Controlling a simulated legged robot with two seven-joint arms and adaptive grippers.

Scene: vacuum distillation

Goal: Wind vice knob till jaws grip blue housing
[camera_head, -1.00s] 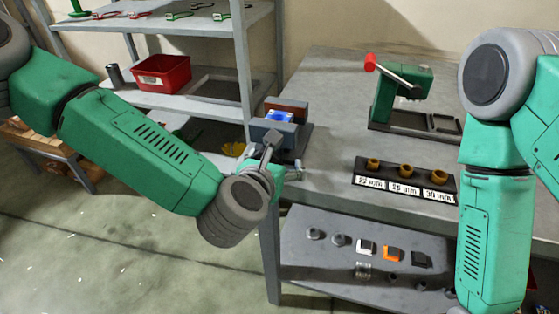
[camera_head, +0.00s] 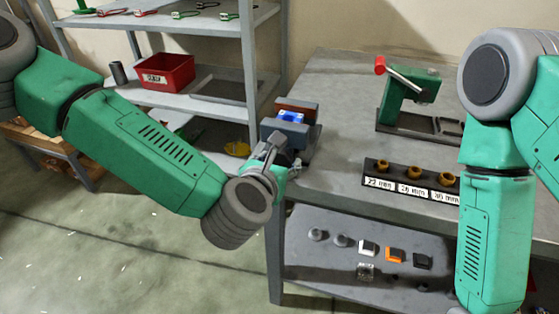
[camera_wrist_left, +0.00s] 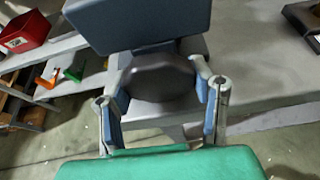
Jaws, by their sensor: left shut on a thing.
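The vice (camera_head: 287,132) stands at the left corner of the bench, with a dark grey front jaw and a brown block behind. The blue housing (camera_head: 291,116) sits between the jaws; whether both jaws touch it I cannot tell. My left gripper (camera_head: 280,160) is at the near side of the vice. In the left wrist view, its fingers (camera_wrist_left: 162,88) are on both sides of the dark round vice knob (camera_wrist_left: 158,76) and shut on it. The grey-blue jaw (camera_wrist_left: 140,22) rises beyond and hides the housing there. My right gripper is out of view.
A black rack (camera_head: 412,180) with several brass pieces stands on the bench to the right. A green press (camera_head: 408,98) with a red-tipped lever stands behind it. A lower shelf (camera_head: 320,270) holds small parts. A red bin (camera_head: 165,72) sits on the left shelving.

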